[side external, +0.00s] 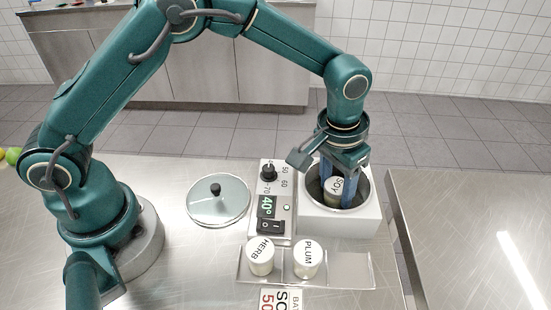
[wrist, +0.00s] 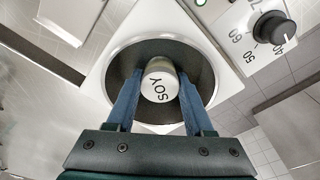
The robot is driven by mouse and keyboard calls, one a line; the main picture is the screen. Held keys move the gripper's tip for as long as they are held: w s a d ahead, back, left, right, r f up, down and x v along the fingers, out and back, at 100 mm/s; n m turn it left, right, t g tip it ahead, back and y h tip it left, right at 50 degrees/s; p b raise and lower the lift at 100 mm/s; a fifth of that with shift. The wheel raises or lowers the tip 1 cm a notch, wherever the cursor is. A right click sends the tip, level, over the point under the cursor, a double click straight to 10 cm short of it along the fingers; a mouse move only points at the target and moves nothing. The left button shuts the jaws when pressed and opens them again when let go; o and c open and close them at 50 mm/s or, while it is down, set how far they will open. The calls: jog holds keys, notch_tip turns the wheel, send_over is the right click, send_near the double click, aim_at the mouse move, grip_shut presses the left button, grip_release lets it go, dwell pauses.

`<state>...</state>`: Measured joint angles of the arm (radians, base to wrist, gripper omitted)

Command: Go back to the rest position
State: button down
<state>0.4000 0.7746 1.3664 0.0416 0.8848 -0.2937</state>
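My gripper (side external: 338,190) points down into the round well of the white bath unit (side external: 350,226). Its two blue fingers stand on either side of the white jar marked SOY (side external: 334,185). In the wrist view my gripper (wrist: 160,85) has its fingers spread, with the SOY lid (wrist: 160,88) between them and narrow gaps beside the lid. The jar stands in the dark well (wrist: 198,68), and its lower part is hidden. The gripper looks open.
A control box (side external: 268,200) with a dial and a 40° display adjoins the bath. A glass lid (side external: 218,200) lies left of it. Jars marked HERB (side external: 261,256) and PLUM (side external: 307,258) stand in a metal rack (side external: 350,270), whose right place is empty. A label card (side external: 281,300) lies in front.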

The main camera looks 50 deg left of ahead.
grip_release()
notch_tip(320, 180, up, 12)
jog(key=shift+f, duration=0.15)
dwell(1.3)
